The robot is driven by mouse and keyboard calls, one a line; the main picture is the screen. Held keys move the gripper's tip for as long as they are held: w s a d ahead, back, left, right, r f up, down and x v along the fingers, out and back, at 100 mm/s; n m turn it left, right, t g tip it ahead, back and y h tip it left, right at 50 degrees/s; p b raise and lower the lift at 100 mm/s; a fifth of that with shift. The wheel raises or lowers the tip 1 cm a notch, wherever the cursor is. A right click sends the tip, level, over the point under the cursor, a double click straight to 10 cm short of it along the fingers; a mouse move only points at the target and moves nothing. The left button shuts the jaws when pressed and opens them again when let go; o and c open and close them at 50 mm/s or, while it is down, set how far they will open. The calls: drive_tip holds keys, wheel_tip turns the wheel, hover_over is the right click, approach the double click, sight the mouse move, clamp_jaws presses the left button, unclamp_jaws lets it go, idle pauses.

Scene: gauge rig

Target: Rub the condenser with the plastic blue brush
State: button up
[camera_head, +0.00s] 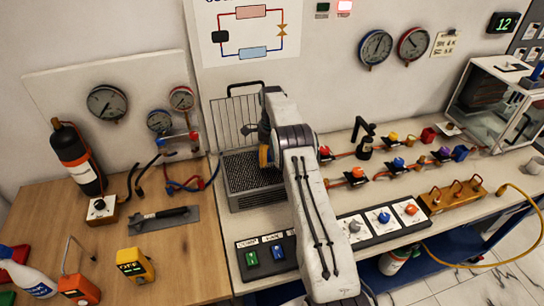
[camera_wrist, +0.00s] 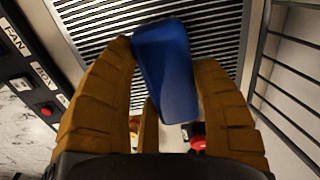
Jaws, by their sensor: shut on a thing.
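The condenser is the dark finned grille in a grey frame (camera_head: 238,172) on the bench, and its fins fill the upper part of the wrist view (camera_wrist: 100,45). My gripper (camera_head: 265,156) is over its right part; my arm hides that side of it. In the wrist view my gripper (camera_wrist: 160,85) is shut on the plastic blue brush (camera_wrist: 165,62), with a brown finger on each side. The brush overlaps the fins in this view; I cannot tell whether it touches them. Its bristles are not visible.
A wire rack (camera_head: 232,120) stands behind the condenser. A switch box with green and blue switches (camera_head: 266,254) lies in front. A row of valves and coloured knobs (camera_head: 385,170) is to the right. A wooden table (camera_head: 180,250) with a black cylinder (camera_head: 76,155) is to the left.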

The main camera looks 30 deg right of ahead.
drive_tip(key=shift+s+f, duration=0.1)
drive_tip(key=shift+f, duration=0.1)
drive_tip(key=shift+w+r, duration=0.2)
drive_tip(key=shift+r, duration=2.85)
drive_tip(key=shift+r, duration=0.1)
drive_tip(key=shift+r, duration=1.4)
